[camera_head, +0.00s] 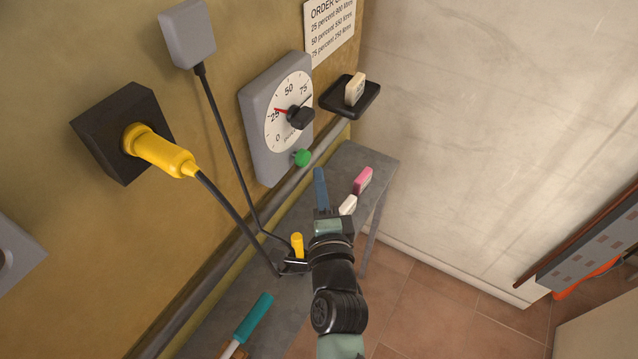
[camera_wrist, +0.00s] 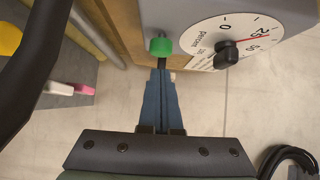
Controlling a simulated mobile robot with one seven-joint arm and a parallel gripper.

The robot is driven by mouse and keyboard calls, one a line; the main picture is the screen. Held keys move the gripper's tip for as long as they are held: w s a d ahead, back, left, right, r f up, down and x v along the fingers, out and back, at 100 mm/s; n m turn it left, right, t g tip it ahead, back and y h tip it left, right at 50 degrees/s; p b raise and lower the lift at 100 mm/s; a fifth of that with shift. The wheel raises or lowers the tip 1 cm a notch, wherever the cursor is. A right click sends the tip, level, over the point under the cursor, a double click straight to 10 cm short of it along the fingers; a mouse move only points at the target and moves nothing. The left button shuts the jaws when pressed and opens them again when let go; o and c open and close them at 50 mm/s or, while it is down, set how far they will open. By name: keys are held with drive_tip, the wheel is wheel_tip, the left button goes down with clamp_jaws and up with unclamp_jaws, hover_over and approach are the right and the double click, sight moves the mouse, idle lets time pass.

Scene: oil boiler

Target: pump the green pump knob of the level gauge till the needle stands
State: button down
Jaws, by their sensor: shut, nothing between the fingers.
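The level gauge (camera_head: 277,117) is a grey box on the ochre wall with a white dial and a black knob in its middle. Its red needle (camera_head: 285,111) points near 25. The green pump knob (camera_head: 302,158) sticks out at the gauge's lower edge; it also shows in the wrist view (camera_wrist: 161,46). My gripper (camera_head: 320,173) is shut and empty, with blue fingers, just to the right of and below the green knob in the head view. In the wrist view the fingertips (camera_wrist: 161,73) are just below the knob; I cannot tell whether they touch it.
A yellow plug (camera_head: 158,151) with a black cable hangs at left. A black tray (camera_head: 350,98) is right of the gauge.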

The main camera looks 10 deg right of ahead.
drive_tip(key=s+a+b, duration=0.1)
drive_tip(key=s, duration=0.9)
idle(0.9)
